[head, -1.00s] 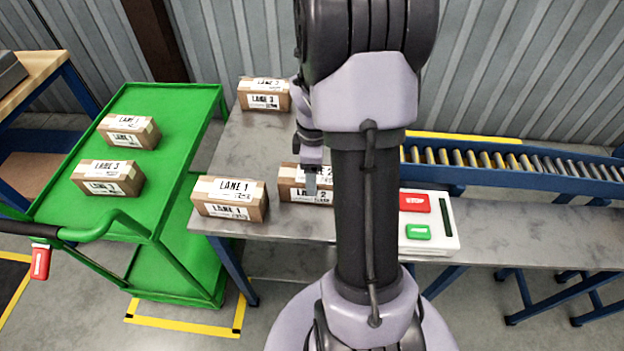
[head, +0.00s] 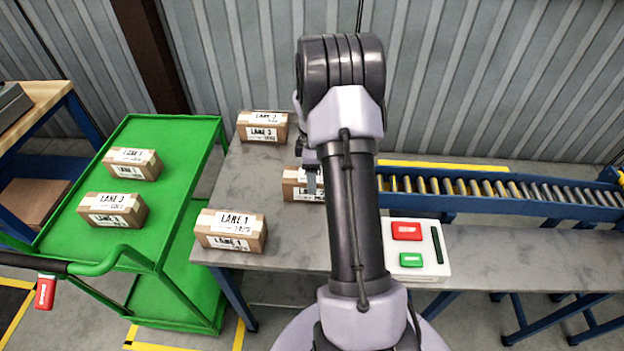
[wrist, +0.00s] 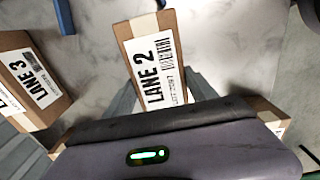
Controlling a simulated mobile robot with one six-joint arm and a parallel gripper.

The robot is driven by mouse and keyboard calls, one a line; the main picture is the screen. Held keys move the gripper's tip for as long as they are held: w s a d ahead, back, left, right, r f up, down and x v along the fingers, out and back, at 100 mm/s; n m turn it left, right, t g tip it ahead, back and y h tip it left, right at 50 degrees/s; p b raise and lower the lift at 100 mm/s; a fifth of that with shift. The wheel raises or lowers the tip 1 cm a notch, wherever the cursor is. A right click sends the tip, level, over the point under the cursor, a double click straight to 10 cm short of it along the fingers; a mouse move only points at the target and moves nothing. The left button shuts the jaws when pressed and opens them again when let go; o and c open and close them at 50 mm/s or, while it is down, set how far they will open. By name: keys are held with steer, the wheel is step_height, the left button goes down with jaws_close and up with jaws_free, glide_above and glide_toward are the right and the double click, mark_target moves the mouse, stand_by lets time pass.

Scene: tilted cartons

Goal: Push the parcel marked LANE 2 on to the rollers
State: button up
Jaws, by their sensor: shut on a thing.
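The parcel marked LANE 2 (head: 292,187) lies on the grey steel table, left of the near end of the rollers (head: 460,186). My arm hides its right part. In the wrist view the LANE 2 parcel (wrist: 152,60) stands out beyond my gripper, its label readable. My gripper (head: 311,186) is down at this parcel, and in the wrist view its grey fingers (wrist: 163,98) lie at either side of the parcel's lower part, shut on it. The wrist housing hides the fingers' roots.
A LANE 3 parcel (head: 262,126) stands at the table's back left and a LANE 1 parcel (head: 231,229) at its front left. A control box (head: 416,262) with red and green buttons stands in front of the rollers. A green cart (head: 170,185) with two parcels is at left.

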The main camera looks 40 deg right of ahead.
steer(key=shift+w+d+p, duration=0.6)
steer(key=shift+w+d, duration=0.3)
steer(key=shift+d, duration=0.15)
steer(key=shift+w+d+p, duration=0.55)
steer(key=shift+w+d, duration=0.3)
steer(key=shift+d, duration=0.2)
steer(key=o, duration=1.1)
steer(key=shift+c, duration=0.2)
